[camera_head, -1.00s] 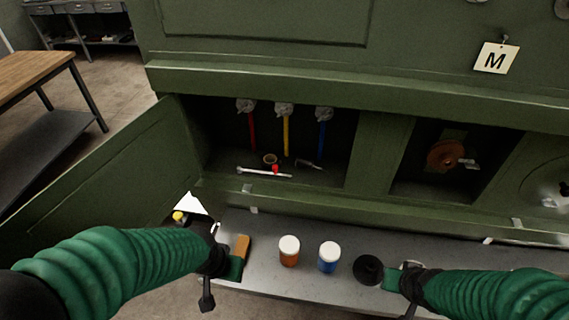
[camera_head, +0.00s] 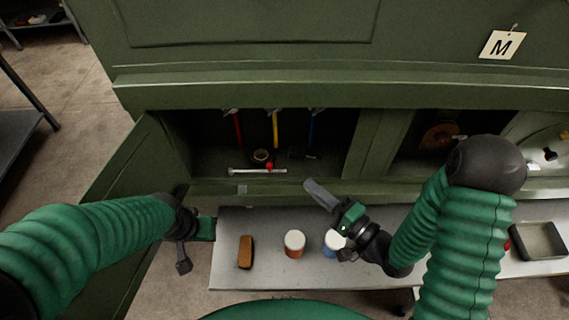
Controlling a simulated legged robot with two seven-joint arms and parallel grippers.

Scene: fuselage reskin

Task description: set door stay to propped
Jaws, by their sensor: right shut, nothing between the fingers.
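A green door (camera_head: 125,178) stands swung open at the left of the cabinet's lower opening.
The grey shelf (camera_head: 270,218) holds a brown block (camera_head: 246,252), an orange jar (camera_head: 294,243) and a blue jar (camera_head: 333,240) partly hidden by my right gripper. Red, yellow and blue handles (camera_head: 275,130) hang inside. A grey tray (camera_head: 538,241) is at the right.

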